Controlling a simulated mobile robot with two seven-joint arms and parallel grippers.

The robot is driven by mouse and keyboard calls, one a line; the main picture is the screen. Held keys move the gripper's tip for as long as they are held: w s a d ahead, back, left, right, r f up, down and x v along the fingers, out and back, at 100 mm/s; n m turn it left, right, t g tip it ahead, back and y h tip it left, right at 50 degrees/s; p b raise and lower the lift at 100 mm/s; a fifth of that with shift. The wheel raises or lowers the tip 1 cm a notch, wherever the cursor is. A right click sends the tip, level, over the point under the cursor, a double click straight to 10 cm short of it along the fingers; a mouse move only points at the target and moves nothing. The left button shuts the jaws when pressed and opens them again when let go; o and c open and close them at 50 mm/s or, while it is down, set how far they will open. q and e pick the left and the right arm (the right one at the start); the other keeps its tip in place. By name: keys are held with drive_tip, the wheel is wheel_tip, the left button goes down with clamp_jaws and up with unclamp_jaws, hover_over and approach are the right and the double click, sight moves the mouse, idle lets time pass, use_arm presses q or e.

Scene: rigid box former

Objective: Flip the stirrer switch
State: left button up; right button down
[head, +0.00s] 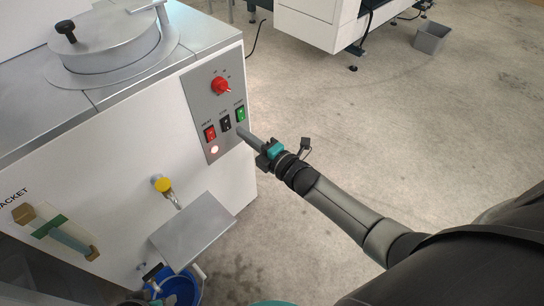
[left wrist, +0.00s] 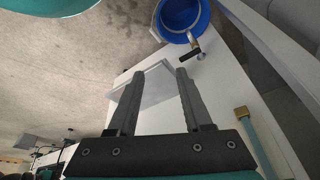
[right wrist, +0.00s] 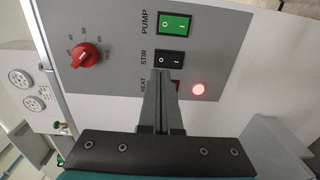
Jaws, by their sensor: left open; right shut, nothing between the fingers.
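The stirrer switch is a black rocker labelled STIR (head: 226,123), between a red HEAT switch (head: 210,132) and a green PUMP switch (head: 240,114) on a grey panel. In the right wrist view the STIR rocker (right wrist: 169,58) shows marks O and I. My right gripper (head: 241,131) is shut and empty, pointing at the panel. Its fingertips (right wrist: 162,73) overlap the lower edge of the STIR rocker; I cannot tell whether they touch. They partly hide the HEAT switch. My left gripper (left wrist: 160,74) is open and empty, with a metal plate (left wrist: 152,85) in view beyond its fingers.
A red knob (head: 221,86) sits above the switches and a lit lamp (head: 214,149) below them. The floor to the right is mostly clear.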

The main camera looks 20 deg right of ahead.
use_arm(q)
wheel_tip(320, 180, down, 7)
drive_tip(key=s+g+p, duration=0.1)
drive_tip(key=s+p, duration=0.1)
drive_tip(key=p, duration=0.1)
drive_tip(key=shift+s+a, duration=0.2)
use_arm(e)
drive_tip(key=v, duration=0.9)
use_arm(q)
drive_tip(key=shift+r, duration=0.1)
use_arm(e)
drive_tip(key=shift+d+r, duration=0.1)
